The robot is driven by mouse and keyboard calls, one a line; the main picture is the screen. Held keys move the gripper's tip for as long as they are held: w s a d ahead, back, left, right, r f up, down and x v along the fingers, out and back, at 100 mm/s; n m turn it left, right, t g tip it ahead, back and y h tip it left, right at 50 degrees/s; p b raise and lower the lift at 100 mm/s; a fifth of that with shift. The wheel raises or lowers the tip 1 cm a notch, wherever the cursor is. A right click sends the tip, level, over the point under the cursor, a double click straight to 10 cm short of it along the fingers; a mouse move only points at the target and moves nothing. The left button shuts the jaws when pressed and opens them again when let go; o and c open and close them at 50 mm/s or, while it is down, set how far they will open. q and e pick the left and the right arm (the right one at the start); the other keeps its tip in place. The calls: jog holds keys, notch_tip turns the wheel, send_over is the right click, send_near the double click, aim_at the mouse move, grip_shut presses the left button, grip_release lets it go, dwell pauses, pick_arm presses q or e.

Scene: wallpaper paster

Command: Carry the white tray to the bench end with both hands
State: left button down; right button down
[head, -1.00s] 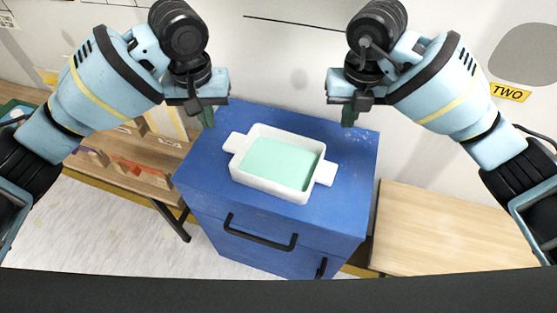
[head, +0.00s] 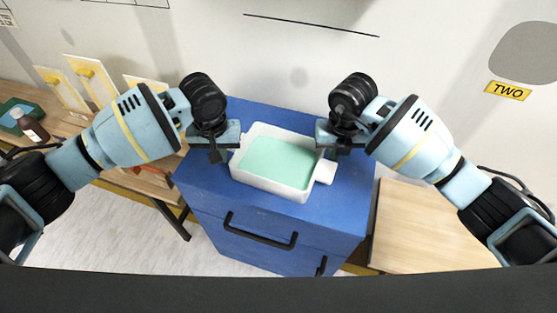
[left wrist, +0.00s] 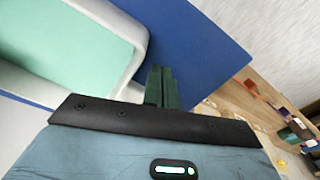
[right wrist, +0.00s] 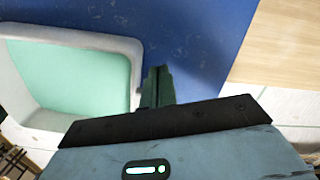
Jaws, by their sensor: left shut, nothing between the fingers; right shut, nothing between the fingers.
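The white tray (head: 262,184), with a mint-green inside, sits on the blue cabinet. Its right handle (head: 325,172) shows in the head view; its left handle is mostly hidden by my left gripper (head: 216,156). That gripper is at the tray's left end, its fingers shut together and empty. My right gripper (head: 335,154) is at the right end by the handle, also shut and empty. In the left wrist view the closed fingers (left wrist: 161,87) are just beside the tray's rim (left wrist: 134,55). In the right wrist view the fingers (right wrist: 158,86) are beside the rim (right wrist: 75,38). Contact cannot be told.
The blue cabinet (head: 215,190) has black drawer handles and bare top around the tray. A wooden bench (head: 430,225) with a clear top stands at right. Another bench at left carries a brown bottle (head: 32,126) and yellow-and-white boards (head: 90,80). A wall stands behind.

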pick_arm(q)
jog(key=shift+d+r, duration=0.15)
jog(key=shift+d, duration=0.45)
pick_arm(e)
jog(key=shift+a+r, duration=0.15)
jog(key=shift+a, duration=0.45)
pick_arm(q)
jog(key=shift+d, duration=0.2)
pick_arm(e)
jog(key=shift+a, duration=0.25)
